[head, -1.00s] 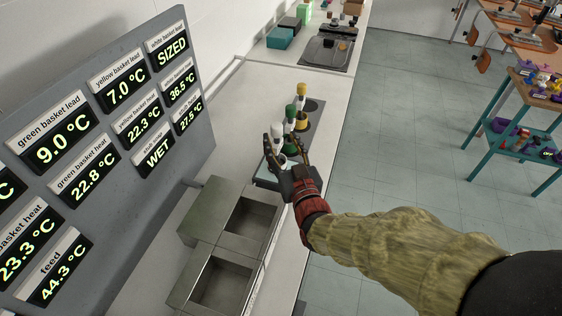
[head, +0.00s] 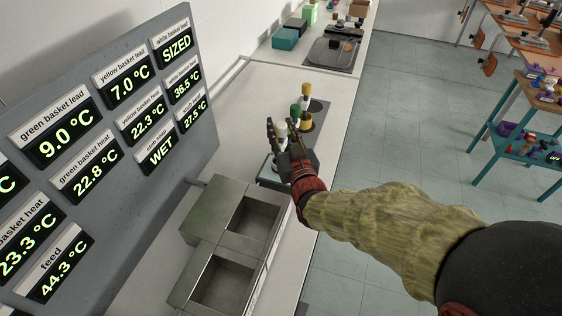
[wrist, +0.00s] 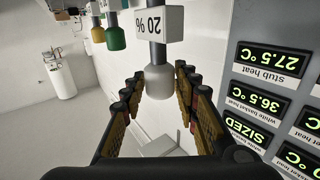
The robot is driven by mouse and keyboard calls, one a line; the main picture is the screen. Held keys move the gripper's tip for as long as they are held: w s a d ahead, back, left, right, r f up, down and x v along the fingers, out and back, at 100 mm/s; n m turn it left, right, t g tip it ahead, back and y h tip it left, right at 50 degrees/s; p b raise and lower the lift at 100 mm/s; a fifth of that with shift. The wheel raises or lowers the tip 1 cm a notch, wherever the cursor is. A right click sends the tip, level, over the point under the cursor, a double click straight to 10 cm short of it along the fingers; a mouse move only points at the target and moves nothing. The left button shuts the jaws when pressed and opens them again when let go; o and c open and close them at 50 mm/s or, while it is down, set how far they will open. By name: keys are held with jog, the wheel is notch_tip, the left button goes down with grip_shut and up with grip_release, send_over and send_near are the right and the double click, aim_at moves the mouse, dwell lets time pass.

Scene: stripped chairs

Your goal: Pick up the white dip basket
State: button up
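The white dip basket (head: 281,131) stands in the row on the counter, partly hidden by my gripper in the head view. In the wrist view its rounded white end (wrist: 158,82) shows on a grey stem with a white "20 %" label, which appears upside down. My gripper (head: 283,135) is at the basket. In the wrist view my gripper (wrist: 155,85) is open, with its fingers on both sides of the white end. A gap shows on the left; the right finger is very close, and I cannot tell if it touches.
Green (head: 295,110) and yellow (head: 306,90) baskets stand just beyond in the same row. Two open metal basins (head: 222,285) are nearer on the counter. A grey display panel (head: 110,130) stands to the left.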

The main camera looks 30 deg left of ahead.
jog(key=c, duration=0.6)
grip_shut()
